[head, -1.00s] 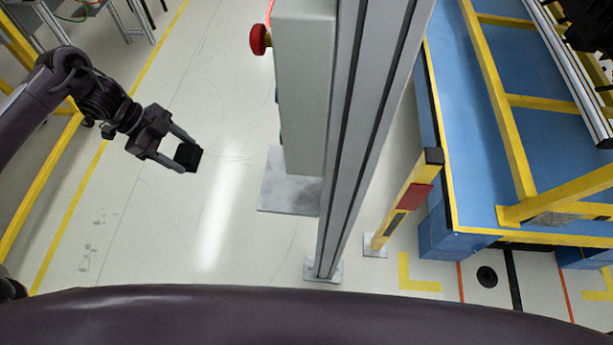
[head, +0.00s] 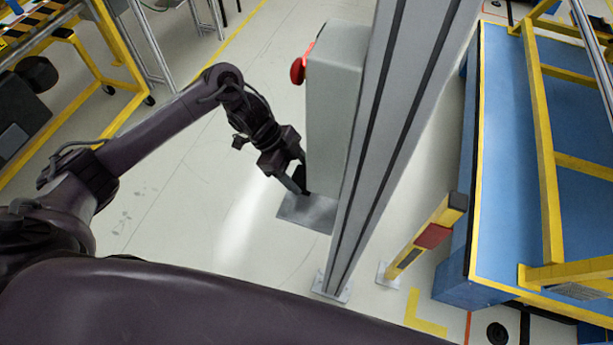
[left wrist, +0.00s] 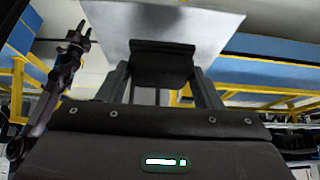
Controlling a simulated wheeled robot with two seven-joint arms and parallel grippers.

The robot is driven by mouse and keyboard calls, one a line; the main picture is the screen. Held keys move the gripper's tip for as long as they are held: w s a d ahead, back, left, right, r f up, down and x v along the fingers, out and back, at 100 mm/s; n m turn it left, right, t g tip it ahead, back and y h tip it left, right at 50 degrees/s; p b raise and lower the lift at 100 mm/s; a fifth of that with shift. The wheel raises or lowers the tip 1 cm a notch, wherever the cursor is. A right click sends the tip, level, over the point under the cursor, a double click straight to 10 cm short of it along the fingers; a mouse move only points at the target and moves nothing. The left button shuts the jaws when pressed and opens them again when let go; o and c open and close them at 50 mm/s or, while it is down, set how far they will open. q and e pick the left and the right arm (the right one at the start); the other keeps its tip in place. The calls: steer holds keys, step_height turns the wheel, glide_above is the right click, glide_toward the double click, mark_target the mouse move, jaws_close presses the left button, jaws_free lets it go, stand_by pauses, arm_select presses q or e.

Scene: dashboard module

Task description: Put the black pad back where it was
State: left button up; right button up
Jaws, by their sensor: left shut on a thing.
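My left gripper (head: 299,183) is shut on the black pad (head: 301,175), at the left side of the grey box (head: 336,95) on the post. In the left wrist view the black pad (left wrist: 161,65) sits between the two fingers, its broad face toward the camera. A pale grey panel (left wrist: 210,20) lies behind it; I cannot tell whether the pad touches it. In the head view the fingers and the box partly hide the pad. My right gripper (left wrist: 82,35) shows small at the left of the left wrist view, its fingers apart; it is outside the head view.
A red knob (head: 298,70) sticks out from the box's left side. A tall metal post (head: 395,130) stands right of the box, above a grey floor plate (head: 308,212). A yellow post (head: 428,238) and a blue platform (head: 505,150) are at right.

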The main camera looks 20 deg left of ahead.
mark_target(298, 174)
arm_select(q)
steer(key=shift+d+p, duration=0.3)
steer(key=shift+d, duration=0.35)
steer(key=f, duration=0.1)
steer(key=f+p, duration=0.1)
steer(key=f, duration=0.1)
steer(key=shift+d, duration=0.3)
steer(key=shift+f, duration=0.3)
steer(key=o, duration=0.9)
steer(key=shift+a+r, duration=0.1)
steer(key=shift+a, duration=0.05)
steer(key=shift+a+r, duration=0.2)
steer(key=shift+r, duration=0.1)
steer(key=shift+b+v, duration=0.7)
steer(key=shift+v, duration=4.8)
